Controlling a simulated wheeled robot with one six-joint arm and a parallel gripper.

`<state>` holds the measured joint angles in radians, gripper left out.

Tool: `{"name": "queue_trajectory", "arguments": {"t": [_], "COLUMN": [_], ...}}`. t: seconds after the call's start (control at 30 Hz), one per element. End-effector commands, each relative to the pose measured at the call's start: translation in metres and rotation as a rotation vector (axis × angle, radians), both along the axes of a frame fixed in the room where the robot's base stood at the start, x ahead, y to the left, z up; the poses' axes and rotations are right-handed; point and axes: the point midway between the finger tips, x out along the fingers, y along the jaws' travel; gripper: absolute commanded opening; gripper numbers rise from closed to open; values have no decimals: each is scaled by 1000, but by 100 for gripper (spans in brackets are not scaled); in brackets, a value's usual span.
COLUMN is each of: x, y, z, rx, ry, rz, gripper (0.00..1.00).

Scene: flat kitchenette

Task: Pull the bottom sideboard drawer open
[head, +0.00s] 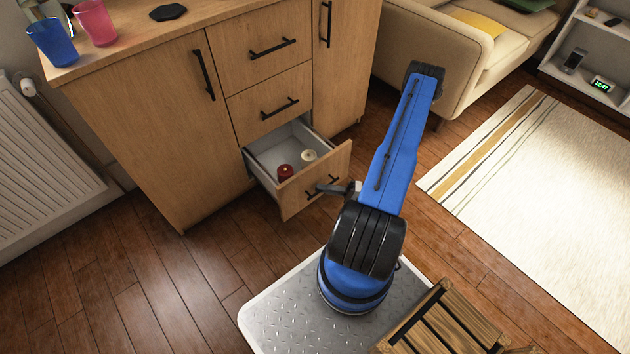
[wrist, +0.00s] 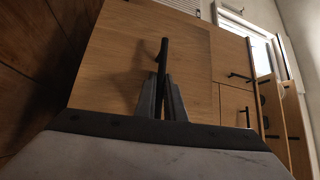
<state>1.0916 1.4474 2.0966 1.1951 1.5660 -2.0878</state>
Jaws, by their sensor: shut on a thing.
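The bottom sideboard drawer (head: 298,196) is pulled out in the head view, showing its grey inside with a red round item (head: 285,172) and a cream round item (head: 309,155). Its black bar handle (head: 322,186) is on the wooden front. My gripper (head: 336,188) is at the right end of that handle, partly hidden by my blue arm. In the wrist view my gripper (wrist: 163,100) is shut on the dark handle (wrist: 164,58), with the wooden drawer front (wrist: 110,65) close behind it.
The sideboard (head: 150,130) has two closed drawers above and cupboard doors at both sides. A blue cup (head: 54,42) and a pink cup (head: 96,22) stand on top. A slatted wooden item (head: 440,325) is at the lower right. A sofa (head: 430,50) and rug (head: 550,190) lie to the right.

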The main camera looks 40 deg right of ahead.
Motion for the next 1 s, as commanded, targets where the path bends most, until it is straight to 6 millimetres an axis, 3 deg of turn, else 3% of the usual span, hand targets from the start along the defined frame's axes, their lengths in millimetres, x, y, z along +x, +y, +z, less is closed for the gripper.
{"name": "queue_trajectory", "arguments": {"t": [0.23,0.7,0.8,1.0], "x": [-21,-25,-25,-25], "y": [-2,-2,-3,-2], "z": [-1,-1,-1,-1], "rx": [-2,-4,-3,-2], "ry": [1,1,1,1], "rz": [-3,-2,-2,0], "gripper": [0,0,28,28]}}
